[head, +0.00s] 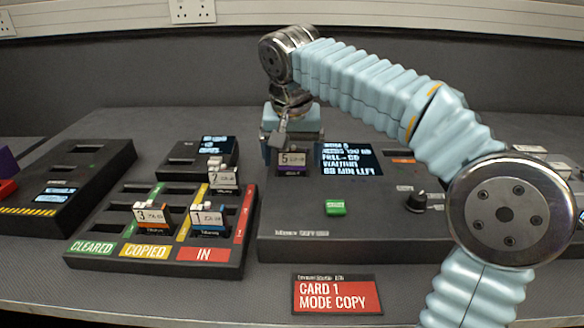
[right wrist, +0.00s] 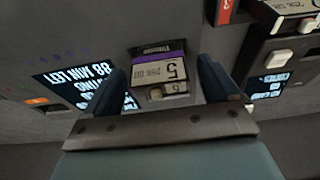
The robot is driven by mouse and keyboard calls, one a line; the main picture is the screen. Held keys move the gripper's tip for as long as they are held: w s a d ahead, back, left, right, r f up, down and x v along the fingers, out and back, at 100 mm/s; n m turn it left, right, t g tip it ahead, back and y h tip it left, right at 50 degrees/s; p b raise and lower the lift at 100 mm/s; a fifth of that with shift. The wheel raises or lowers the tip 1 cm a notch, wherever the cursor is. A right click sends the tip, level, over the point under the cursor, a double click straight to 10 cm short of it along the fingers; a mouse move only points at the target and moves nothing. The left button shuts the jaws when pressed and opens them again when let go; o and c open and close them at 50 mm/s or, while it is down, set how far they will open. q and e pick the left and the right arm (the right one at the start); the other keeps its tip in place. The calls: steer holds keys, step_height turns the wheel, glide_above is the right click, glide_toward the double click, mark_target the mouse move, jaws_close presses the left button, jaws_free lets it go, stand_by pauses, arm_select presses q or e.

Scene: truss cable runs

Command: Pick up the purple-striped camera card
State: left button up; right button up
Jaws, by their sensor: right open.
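The purple-striped camera card (head: 291,160), marked 5, stands in the left part of the dark console (head: 345,222). Its lower end is hidden in the console. My right gripper (head: 291,145) is above it, pointing down and open. My left gripper is not in view.
A sorting tray (head: 155,264) labelled CLEARED, COPIED and IN holds card 3 (head: 151,216) and card 1 (head: 208,218). Card 2 (head: 222,177) stands behind them. The console has a lit screen (head: 350,159), green button (head: 335,208) and knob (head: 416,201). A red sign (head: 337,295) lies in front.

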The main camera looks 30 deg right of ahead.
steer(key=shift+f, duration=0.1)
steer(key=shift+c, duration=0.3)
steer(key=c, duration=1)
